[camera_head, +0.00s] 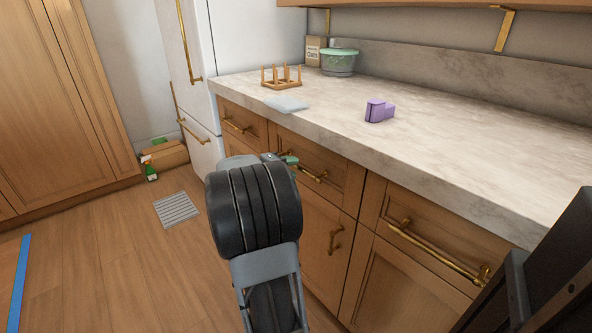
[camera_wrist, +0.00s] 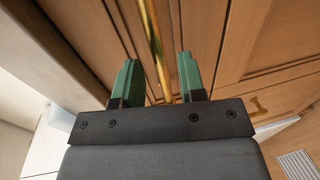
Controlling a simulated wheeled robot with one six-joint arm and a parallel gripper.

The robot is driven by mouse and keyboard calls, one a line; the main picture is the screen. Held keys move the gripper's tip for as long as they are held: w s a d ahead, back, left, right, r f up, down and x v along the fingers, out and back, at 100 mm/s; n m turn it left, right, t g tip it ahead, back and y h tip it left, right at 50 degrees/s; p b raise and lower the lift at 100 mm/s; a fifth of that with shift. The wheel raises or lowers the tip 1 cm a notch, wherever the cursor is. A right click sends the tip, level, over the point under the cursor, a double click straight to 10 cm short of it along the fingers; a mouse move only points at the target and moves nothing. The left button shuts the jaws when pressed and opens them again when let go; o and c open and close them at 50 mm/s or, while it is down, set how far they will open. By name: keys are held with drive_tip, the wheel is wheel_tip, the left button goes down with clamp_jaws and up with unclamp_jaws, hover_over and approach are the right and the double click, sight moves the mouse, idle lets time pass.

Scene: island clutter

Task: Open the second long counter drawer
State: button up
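A row of wooden drawers with brass bar handles runs under the marble counter. The middle drawer (camera_head: 330,172), second from the left in the head view, looks closed, and its bar handle (camera_head: 312,175) is partly visible. My gripper (camera_head: 284,160) is at the left end of this handle, with part of it hidden behind my arm. In the wrist view, the two green fingers of my gripper (camera_wrist: 157,78) stand apart on either side of a brass bar (camera_wrist: 152,35). Gaps show between the bar and both fingers.
The counter (camera_head: 440,130) holds a purple object (camera_head: 379,111), a wooden rack (camera_head: 281,78), a pale flat item (camera_head: 286,104) and a lidded bowl (camera_head: 338,65). A left drawer (camera_head: 243,121) and right drawer (camera_head: 440,237) flank the middle one. A floor vent (camera_head: 176,209) lies left on open floor.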

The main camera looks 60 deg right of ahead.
drive_tip(key=shift+x, duration=1.3)
drive_tip(key=shift+c, duration=0.3)
clamp_jaws()
